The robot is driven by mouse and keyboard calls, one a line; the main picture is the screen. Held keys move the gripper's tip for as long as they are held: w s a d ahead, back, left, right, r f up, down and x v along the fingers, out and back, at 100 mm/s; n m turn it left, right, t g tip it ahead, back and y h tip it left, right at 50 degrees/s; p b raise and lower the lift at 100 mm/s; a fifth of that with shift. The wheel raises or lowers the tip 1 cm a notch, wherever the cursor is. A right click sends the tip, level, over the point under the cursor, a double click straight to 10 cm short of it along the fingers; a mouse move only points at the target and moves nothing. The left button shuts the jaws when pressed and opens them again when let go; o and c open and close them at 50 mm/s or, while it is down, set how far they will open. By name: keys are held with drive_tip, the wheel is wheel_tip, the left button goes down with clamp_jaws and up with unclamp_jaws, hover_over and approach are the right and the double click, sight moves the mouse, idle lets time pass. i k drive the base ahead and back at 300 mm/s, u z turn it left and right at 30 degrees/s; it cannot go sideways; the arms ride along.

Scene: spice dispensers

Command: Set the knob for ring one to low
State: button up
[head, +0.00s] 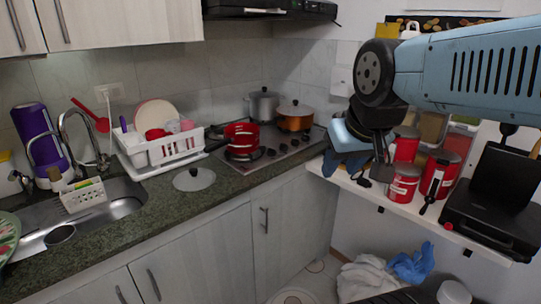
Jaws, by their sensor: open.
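The stove (306,139) is a hob set in the dark counter at the back. A red pot (241,138) stands on its front left. A grey pot (263,105) and an orange pot (295,122) stand at its back. Small dark shapes show along the hob's front and right; I cannot tell which are knobs and which are burner parts, or any knob's setting. My gripper (372,165) hangs at the right, in front of the white shelf, well apart from the hob. It is open, and its fingertips are hard to make out.
A white shelf (400,196) at right holds red canisters (405,182) and a black grill appliance (495,212). A glass lid (194,179) lies on the counter. A white dish rack (160,150) stands left of the hob. Cloths (366,278) lie low at right.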

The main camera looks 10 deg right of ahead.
sight(272, 152)
drive_tip(key=u, duration=0.35)
drive_tip(key=i, duration=1.1)
drive_tip(key=z, duration=0.45)
